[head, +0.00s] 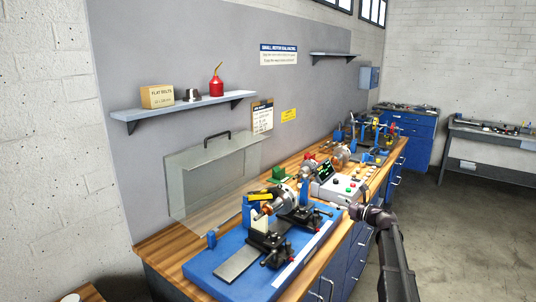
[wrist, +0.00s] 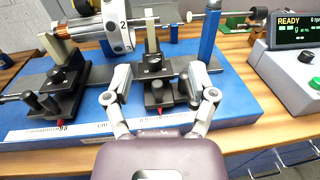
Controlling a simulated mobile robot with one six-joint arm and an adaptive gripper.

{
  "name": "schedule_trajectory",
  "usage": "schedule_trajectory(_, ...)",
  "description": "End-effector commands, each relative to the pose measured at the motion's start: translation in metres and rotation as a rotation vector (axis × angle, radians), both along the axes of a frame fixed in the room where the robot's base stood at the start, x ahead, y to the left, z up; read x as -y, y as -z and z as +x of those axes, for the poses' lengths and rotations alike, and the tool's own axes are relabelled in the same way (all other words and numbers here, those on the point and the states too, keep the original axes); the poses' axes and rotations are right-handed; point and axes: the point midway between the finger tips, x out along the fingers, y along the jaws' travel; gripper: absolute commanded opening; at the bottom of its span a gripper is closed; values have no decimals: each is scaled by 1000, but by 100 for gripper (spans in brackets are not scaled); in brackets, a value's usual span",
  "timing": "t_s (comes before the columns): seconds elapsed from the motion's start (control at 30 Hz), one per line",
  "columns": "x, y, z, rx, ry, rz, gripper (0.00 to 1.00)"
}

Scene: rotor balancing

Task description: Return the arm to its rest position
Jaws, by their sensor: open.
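My gripper (wrist: 160,92) is open and empty in the wrist view, its two fingers spread in front of the front edge of the blue balancing machine base (wrist: 248,88). A black support stand (wrist: 158,90) shows between and beyond the fingers. In the head view my arm comes in from the lower right, and its wrist end is beside the front of the bench; the fingers are too small to make out there. A rotor (head: 283,200) rests across the machine's supports.
A control box (wrist: 292,65) with a "READY" screen stands right of the machine. A clear guard (head: 205,175) stands behind it. The wooden bench (head: 160,243) has blue drawers (head: 360,245) in front. Open floor (head: 450,220) lies to the right. A shelf (head: 185,107) hangs on the wall.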

Motion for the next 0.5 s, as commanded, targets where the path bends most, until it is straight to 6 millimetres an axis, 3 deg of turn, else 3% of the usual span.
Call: schedule_trajectory(0.5, -44, 29, -42, 87, -103, -297, 73)
